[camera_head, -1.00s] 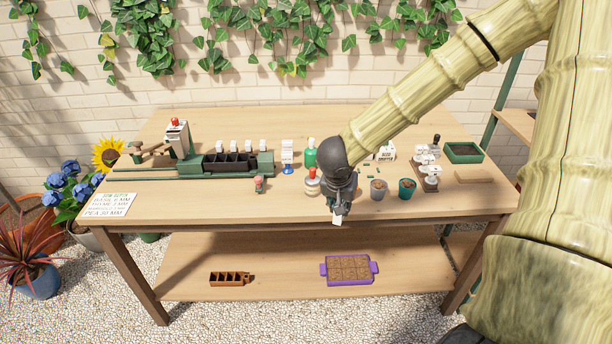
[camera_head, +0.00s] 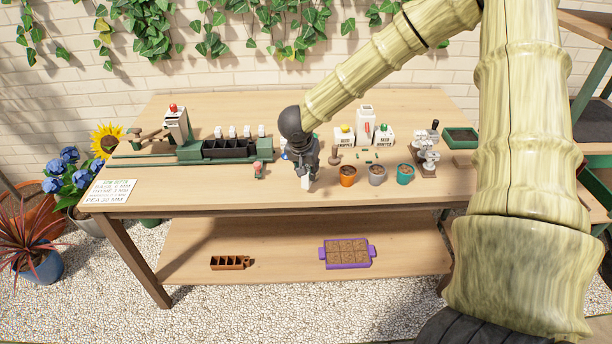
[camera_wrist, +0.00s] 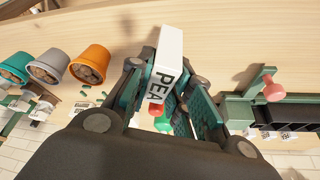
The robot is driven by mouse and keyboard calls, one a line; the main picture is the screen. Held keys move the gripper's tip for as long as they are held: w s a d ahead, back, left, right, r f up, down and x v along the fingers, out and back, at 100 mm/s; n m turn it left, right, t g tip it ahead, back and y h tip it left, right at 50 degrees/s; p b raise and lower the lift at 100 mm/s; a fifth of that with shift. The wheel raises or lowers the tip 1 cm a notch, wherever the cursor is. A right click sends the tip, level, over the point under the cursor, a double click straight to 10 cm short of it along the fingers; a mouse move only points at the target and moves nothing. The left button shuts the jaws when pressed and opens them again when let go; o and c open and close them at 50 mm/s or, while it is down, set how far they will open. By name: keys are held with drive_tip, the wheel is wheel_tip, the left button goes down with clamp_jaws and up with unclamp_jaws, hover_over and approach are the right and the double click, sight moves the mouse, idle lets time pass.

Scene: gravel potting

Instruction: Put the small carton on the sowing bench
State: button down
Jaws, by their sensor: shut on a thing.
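The small carton is white with dark letters reading "PEA" in the wrist view (camera_wrist: 170,55). My gripper (camera_wrist: 165,95) is shut on it, with a finger on each side. In the head view my gripper (camera_head: 308,178) is over the front middle of the sowing bench (camera_head: 225,190), and the white lower end of the carton shows beneath it. I cannot tell whether the carton touches the bench top. A red piece and a green piece show just behind the carton in the wrist view.
Orange (camera_head: 347,176), grey (camera_head: 377,174) and teal (camera_head: 405,174) pots stand right of my gripper. A small red-topped item (camera_head: 258,169) and a green rig with black cells (camera_head: 232,149) are to the left. The front left-middle of the bench is clear.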

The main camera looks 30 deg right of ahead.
sight(306, 177)
drive_tip(key=shift+w+f, duration=0.15)
drive_tip(key=shift+w, duration=0.25)
drive_tip(key=shift+f, duration=1.65)
drive_tip(key=shift+p, duration=0.3)
drive_tip(key=c, duration=1.3)
unclamp_jaws()
drive_tip(key=shift+f, duration=0.15)
